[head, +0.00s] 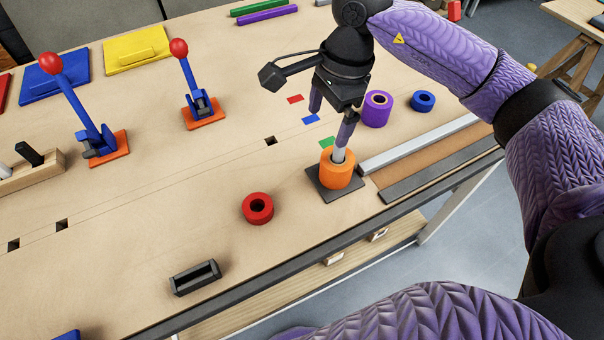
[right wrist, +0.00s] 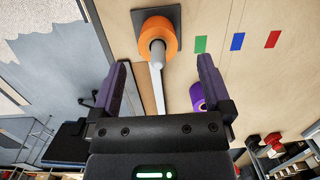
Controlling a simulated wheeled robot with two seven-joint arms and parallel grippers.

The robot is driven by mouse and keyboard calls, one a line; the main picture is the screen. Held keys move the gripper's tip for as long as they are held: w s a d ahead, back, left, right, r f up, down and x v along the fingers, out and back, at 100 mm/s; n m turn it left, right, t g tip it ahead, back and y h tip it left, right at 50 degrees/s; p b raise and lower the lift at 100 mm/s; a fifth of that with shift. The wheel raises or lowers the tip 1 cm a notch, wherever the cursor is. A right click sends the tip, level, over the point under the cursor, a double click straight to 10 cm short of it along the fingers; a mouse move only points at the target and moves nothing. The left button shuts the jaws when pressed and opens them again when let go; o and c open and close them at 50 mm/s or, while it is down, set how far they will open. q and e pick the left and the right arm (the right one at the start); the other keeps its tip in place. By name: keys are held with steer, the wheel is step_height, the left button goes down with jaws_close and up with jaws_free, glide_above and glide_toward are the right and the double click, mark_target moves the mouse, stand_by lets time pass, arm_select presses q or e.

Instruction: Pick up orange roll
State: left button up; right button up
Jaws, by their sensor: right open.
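The orange roll (head: 337,177) sits upright around a light grey post on a dark square base plate (head: 321,190), near the table's front edge. My right gripper (head: 328,128) is open and empty, above the roll, its fingers pointing down towards the table. In the head view one finger overlaps the top of the post. In the right wrist view the orange roll (right wrist: 171,36) and its post lie ahead, between the lines of the two spread fingers (right wrist: 161,62), apart from both. My left gripper does not show.
A purple roll (head: 384,114) and a blue roll (head: 423,101) lie behind, a red roll (head: 246,213) to the left. A metal rail (head: 415,145) lies right of the base. Red-knobbed levers (head: 197,110) stand farther left. A black holder (head: 195,278) is near the front edge.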

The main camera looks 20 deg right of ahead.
steer(key=shift+s+d+f+h, duration=0.15)
steer(key=shift+d+f+h, duration=0.8)
steer(key=shift+d, duration=0.2)
step_height(320, 180, down, 8)
steer(key=shift+d+f+b, duration=0.1)
steer(key=shift+d+b, duration=0.05)
steer(key=shift+b, duration=0.15)
steer(key=c, duration=1.1)
steer(key=shift+o, duration=0.2)
step_height(320, 180, up, 17)
steer(key=p, duration=0.2)
arm_select(q)
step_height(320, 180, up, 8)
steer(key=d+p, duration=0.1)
steer(key=p, duration=0.6)
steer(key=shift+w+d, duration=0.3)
arm_select(e)
step_height(320, 180, up, 8)
glide_above(339, 153)
steer(key=shift+w+d, duration=0.3)
steer(key=shift+w, duration=0.15)
